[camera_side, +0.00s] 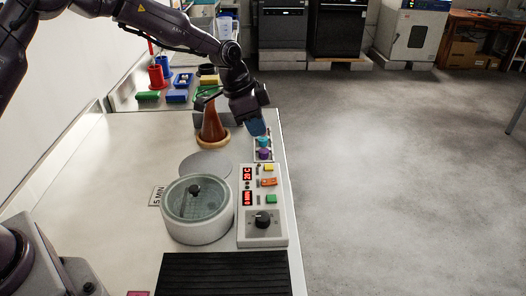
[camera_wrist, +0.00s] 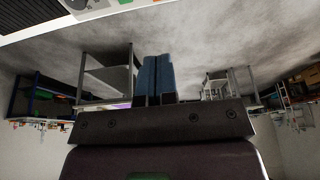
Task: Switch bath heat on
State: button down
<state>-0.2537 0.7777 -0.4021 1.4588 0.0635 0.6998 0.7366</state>
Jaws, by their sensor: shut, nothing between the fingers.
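The bath control panel (camera_side: 245,221) is a pale box near the table's right edge. It has a red display reading about 29 C (camera_side: 247,174), a second red display, a black knob (camera_side: 263,220), and small yellow, orange and green buttons. The round white bath (camera_side: 198,224) with a glass lid stands left of it. My gripper (camera_side: 257,128) is above the far end of the panel, beside teal and purple round parts (camera_side: 264,154). Its blue fingers (camera_wrist: 153,80) are together and empty in the wrist view. Which button is the heat switch cannot be told.
A brown cone-shaped vessel (camera_side: 212,122) on a wooden ring stands left of my gripper. A black ribbed mat (camera_side: 222,274) lies at the front. Coloured blocks and red cups (camera_side: 157,77) stand at the back left. Open floor lies to the right.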

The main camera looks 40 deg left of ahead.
jog(key=shift+f, duration=0.1)
send_near(269, 181)
jog(key=w+d+f, duration=0.1)
jog(key=f, duration=0.2)
jog(key=w+d+f, duration=0.1)
jog(key=shift+w+d+f, duration=0.3)
jog(key=shift+w+f, duration=0.05)
jog(key=shift+f, duration=0.05)
jog(key=shift+x, duration=0.75)
jog(key=shift+f, duration=0.1)
jog(key=shift+f, duration=0.35)
jog(key=shift+s+f, duration=0.1)
jog(key=shift+s+a, duration=0.55)
jog(key=shift+a, duration=0.05)
